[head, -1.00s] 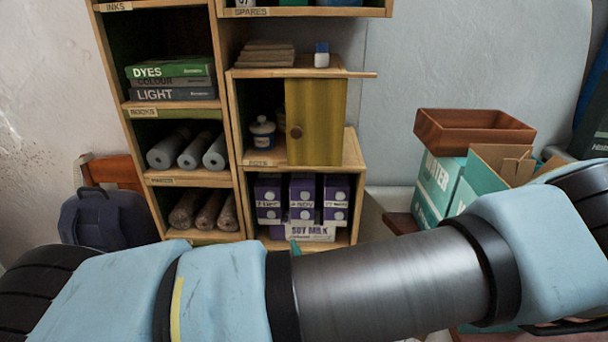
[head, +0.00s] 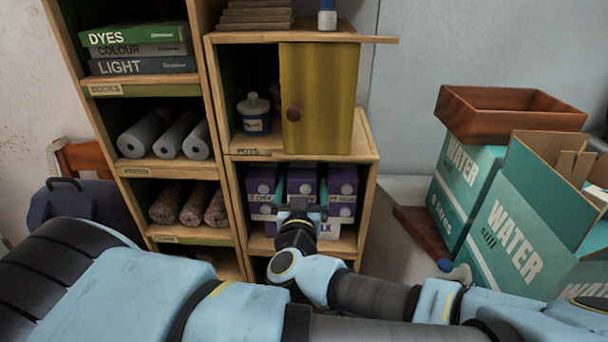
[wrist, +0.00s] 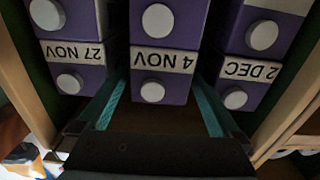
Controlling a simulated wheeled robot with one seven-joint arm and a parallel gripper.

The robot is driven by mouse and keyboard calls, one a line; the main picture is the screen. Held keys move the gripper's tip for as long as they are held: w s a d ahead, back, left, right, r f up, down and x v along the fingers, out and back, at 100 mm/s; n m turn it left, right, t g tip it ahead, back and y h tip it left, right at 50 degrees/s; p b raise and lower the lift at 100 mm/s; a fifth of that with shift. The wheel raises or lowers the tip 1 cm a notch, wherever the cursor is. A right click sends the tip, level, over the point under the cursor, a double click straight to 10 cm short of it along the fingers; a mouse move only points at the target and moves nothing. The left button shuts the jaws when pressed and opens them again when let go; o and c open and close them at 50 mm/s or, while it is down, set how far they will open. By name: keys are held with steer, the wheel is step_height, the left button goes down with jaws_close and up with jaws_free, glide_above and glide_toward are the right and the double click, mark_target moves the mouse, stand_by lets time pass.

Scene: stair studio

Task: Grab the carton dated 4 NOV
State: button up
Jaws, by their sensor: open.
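The purple carton labelled 4 NOV (wrist: 162,58) is in the middle of a row of cartons in the low shelf compartment; the wrist view shows its label upside down. In the head view this middle carton (head: 302,183) is partly hidden by my gripper (head: 299,213). My gripper is open, its teal fingers reaching toward the gaps on both sides of the 4 NOV carton. Contact cannot be told. The 27 NOV carton (wrist: 68,55) is left of it in the wrist view and the 2 DEC carton (wrist: 248,68) is right.
Wooden side walls and a board above enclose the cartons closely. Water boxes (head: 520,215) and a brown tray (head: 508,113) stand right.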

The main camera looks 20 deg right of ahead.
steer(key=x, duration=0.5)
steer(key=shift+w+r, duration=0.15)
steer(key=shift+w, duration=0.05)
steer(key=shift+w+d, duration=0.2)
steer(key=shift+c, duration=0.4)
jaws_close()
